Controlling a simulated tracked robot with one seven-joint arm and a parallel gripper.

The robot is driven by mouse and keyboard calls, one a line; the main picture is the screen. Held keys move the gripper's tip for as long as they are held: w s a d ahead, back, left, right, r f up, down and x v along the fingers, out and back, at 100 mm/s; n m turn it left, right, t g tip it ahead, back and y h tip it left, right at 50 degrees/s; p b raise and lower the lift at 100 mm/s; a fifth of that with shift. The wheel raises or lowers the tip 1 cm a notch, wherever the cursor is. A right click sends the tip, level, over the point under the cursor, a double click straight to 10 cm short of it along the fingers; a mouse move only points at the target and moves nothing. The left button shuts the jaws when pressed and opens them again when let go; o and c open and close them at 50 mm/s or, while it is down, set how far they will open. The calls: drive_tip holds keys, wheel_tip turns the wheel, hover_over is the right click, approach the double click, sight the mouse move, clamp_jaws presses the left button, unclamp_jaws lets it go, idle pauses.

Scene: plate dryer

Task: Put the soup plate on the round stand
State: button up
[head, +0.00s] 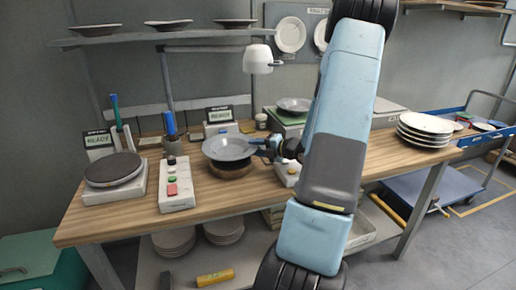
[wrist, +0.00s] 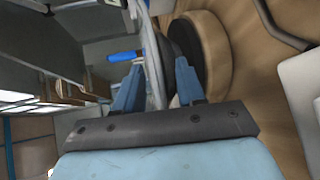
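The soup plate (head: 228,147), grey-blue and round, lies about level over the round stand (head: 231,172), which has a dark top and a wooden base. Whether it touches the dark top I cannot tell. In the wrist view the plate (wrist: 153,72) shows edge-on, with the stand (wrist: 213,60) close to its right. My gripper (head: 268,147) is at the plate's right rim. In the wrist view my gripper (wrist: 158,82) has one finger on each side of the rim, with a visible gap, so it looks open. My arm hides part of the bench.
A dark disc on a white base (head: 113,169) and a white button box (head: 177,184) stand to the left. A lamp (head: 259,59) hangs behind the plate. A stack of white plates (head: 425,128) is at the right, and a shelf (head: 160,37) with plates is above.

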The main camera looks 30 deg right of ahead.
drive_tip(key=v, duration=1.1)
drive_tip(key=shift+s+r, duration=0.1)
drive_tip(key=shift+s, duration=0.3)
drive_tip(key=s+a+r+n+g, duration=0.1)
drive_tip(key=a+r+n+g, duration=0.2)
drive_tip(key=a+n, duration=0.5)
drive_tip(key=s+a+r+n+g+y, duration=0.1)
drive_tip(key=s+a+r+n+g, duration=0.2)
drive_tip(key=a+n, duration=0.4)
drive_tip(key=a+r+n+g, duration=0.3)
drive_tip(key=a+n+g, duration=0.1)
drive_tip(key=a+n, duration=0.4)
drive_tip(key=s+a+r+n+t+h, duration=0.1)
drive_tip(key=s+a+r+n+h, duration=0.2)
drive_tip(key=n, duration=0.9)
drive_tip(key=s+a+r+n+h, duration=0.3)
drive_tip(key=s+r+n, duration=0.3)
drive_tip(key=s+n, duration=0.4)
drive_tip(key=n+h, duration=0.1)
drive_tip(key=n, duration=0.1)
drive_tip(key=shift+a+r+n+t+h, duration=0.35)
drive_tip(key=shift+n+t+h, duration=0.05)
